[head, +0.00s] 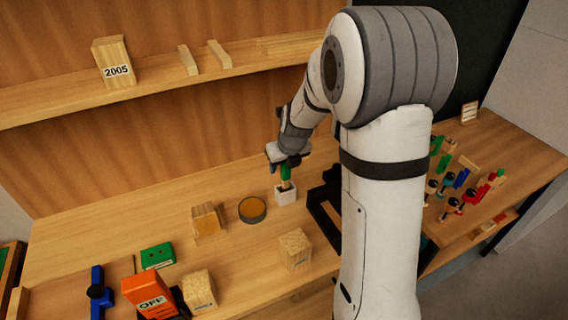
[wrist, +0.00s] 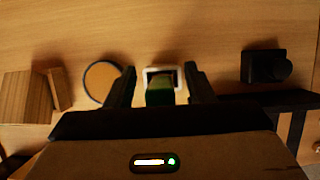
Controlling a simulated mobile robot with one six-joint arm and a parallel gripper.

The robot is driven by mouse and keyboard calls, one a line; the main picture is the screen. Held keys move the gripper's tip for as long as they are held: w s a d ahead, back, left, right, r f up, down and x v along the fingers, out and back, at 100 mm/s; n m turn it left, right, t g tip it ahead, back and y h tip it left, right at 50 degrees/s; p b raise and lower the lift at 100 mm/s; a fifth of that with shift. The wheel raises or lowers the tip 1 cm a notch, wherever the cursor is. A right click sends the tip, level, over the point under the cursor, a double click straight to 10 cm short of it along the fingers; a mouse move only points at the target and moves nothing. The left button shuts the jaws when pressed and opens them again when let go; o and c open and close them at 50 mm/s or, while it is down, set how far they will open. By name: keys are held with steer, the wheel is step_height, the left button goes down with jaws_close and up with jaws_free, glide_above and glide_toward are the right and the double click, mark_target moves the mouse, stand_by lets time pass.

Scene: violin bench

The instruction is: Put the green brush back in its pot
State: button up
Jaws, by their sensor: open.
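The green brush (head: 286,174) stands in the white pot (head: 286,195) on the bench, its green handle up. My gripper (head: 287,158) is right above the pot, around or just over the top of the brush. In the wrist view my gripper (wrist: 160,84) is open, with one dark finger on each side of the green brush (wrist: 159,96) and a gap to each. The white rim of the pot (wrist: 149,73) shows behind the brush. The lower end of the brush is hidden inside the pot.
A round tin with an amber top (head: 252,209) stands left of the pot, wooden blocks (head: 207,219) beyond it. A black frame (head: 322,215) is close on the right. A shelf (head: 160,82) runs behind. Clamps (head: 465,187) stand far right.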

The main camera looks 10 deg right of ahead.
steer(key=a+v, duration=0.1)
steer(key=v, duration=0.7)
steer(key=s+r+n, duration=0.2)
steer(key=s+n, duration=1)
steer(key=n, duration=0.4)
steer(key=s+r+n+g+h, duration=0.1)
steer(key=s+r+n, duration=0.1)
steer(key=s+n, duration=1)
steer(key=n, duration=0.5)
steer(key=shift+d+n, duration=0.3)
steer(key=shift+d, duration=0.05)
